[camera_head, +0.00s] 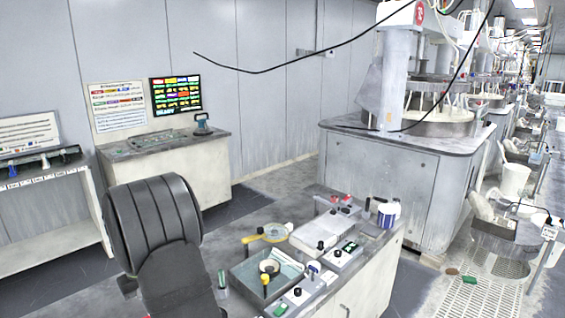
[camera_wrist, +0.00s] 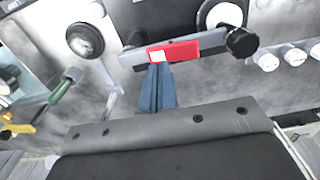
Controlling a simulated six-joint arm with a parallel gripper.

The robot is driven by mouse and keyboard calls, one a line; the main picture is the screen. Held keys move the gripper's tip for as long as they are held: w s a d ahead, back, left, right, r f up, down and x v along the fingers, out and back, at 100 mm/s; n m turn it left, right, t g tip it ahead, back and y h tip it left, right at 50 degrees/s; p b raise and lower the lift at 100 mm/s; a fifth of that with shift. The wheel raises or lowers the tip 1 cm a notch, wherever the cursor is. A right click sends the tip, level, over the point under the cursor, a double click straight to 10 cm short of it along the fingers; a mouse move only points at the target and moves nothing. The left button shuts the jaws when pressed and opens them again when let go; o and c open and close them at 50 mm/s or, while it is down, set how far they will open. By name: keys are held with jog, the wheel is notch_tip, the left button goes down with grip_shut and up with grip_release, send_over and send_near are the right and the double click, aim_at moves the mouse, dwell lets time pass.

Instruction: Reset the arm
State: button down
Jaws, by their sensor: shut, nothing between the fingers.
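In the wrist view my gripper (camera_wrist: 160,70) shows as two blue fingers pressed together with nothing between them. The fingers extend from the grey, bolted gripper body at the bottom of the picture. Their tips overlap the lower edge of a grey bar-shaped tool with a red and white block (camera_wrist: 183,49) and a black knob. I cannot tell whether they touch it. In the head view I cannot make out the fingers.
A round dial gauge (camera_wrist: 85,40) and a green-handled tool (camera_wrist: 62,88) lie left of the fingers. A polishing machine (camera_head: 390,180) stands behind.

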jog(key=s+a+r+t+h, duration=0.1)
jog(key=s+a+r, duration=0.1)
jog(key=r, duration=0.4)
jog(key=s+a+r, duration=0.2)
jog(key=a+r, duration=0.1)
jog(key=r, duration=0.4)
jog(key=shift+s+t+h, duration=0.4)
